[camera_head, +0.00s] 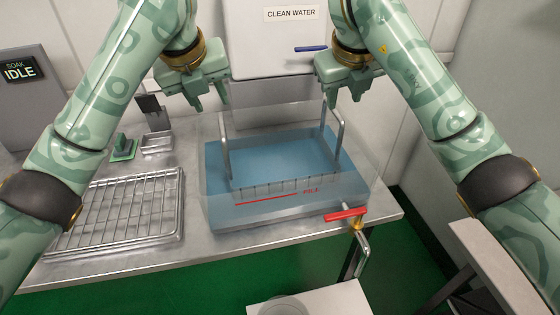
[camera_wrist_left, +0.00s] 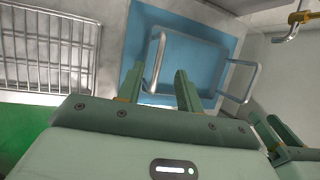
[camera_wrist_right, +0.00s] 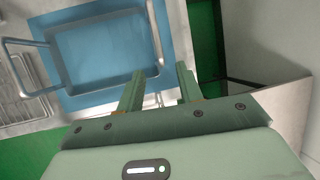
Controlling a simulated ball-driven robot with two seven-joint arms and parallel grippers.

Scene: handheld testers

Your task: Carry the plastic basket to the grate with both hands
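The plastic basket (camera_head: 283,158) sits in the blue water of a clear tank (camera_head: 300,208). Its two metal handles stand up at its left (camera_head: 225,150) and right (camera_head: 339,145) sides. My left gripper (camera_head: 211,106) is open and empty, above and slightly behind the left handle. In the left wrist view that handle (camera_wrist_left: 157,55) shows beyond the gap between the fingers. My right gripper (camera_head: 343,101) is open and empty near the top of the right handle, which also shows in the right wrist view (camera_wrist_right: 157,45). Contact is not visible. The grate (camera_head: 125,210) lies on the metal bench, left of the tank, empty.
A red-handled tap (camera_head: 346,214) sticks out at the tank's front right. A small green block (camera_head: 123,148) and a small metal tray (camera_head: 157,143) stand behind the grate. A "CLEAN WATER" container (camera_head: 268,50) is behind the tank. A "SOAK IDLE" display (camera_head: 20,70) stands at the left.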

